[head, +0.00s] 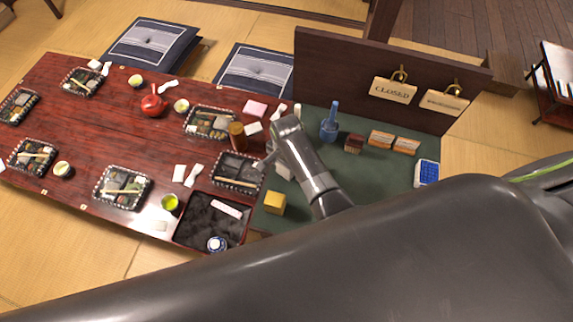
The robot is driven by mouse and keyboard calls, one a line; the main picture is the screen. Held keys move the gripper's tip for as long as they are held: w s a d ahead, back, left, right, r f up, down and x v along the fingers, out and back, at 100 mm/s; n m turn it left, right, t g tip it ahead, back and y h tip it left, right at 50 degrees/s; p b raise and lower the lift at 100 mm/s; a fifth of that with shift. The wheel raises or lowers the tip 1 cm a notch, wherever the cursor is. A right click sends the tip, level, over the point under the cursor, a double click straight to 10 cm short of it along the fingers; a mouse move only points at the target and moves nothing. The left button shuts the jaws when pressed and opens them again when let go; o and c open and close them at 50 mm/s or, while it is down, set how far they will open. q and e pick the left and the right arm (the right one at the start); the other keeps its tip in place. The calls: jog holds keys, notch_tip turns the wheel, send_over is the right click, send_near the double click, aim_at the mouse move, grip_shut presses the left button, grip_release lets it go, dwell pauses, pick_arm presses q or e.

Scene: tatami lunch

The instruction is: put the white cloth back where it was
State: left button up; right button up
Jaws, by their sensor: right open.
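My right gripper (264,161) is open and hangs over the right end of the red lacquer table (80,125), at the edge of the green mat (380,180). A dark compartment lunch box (240,170) lies just left of its fingers. I cannot tell for sure which white piece is the cloth. A small folded white piece (252,128) lies behind the gripper beside a brown cup. A whitish thing (284,172) beside the gripper is partly hidden by my arm. A rolled white piece (227,208) lies in the black tray (190,232). My left gripper is not in view.
A pink cloth (255,108), brown cup (237,135) and yellow block (275,202) are close by. A blue bottle (329,124) and wooden blocks (381,139) stand on the mat before a dark upright panel (345,65). The mat's right middle is clear.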

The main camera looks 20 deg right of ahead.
jog(key=shift+r, duration=0.1)
notch_tip(320, 180, up, 7)
jog(key=p, duration=0.7)
jog(key=shift+r, duration=0.1)
notch_tip(320, 180, up, 4)
jog(key=shift+f+p, duration=0.25)
jog(key=shift+p, duration=0.15)
jog(key=shift+r, duration=0.6)
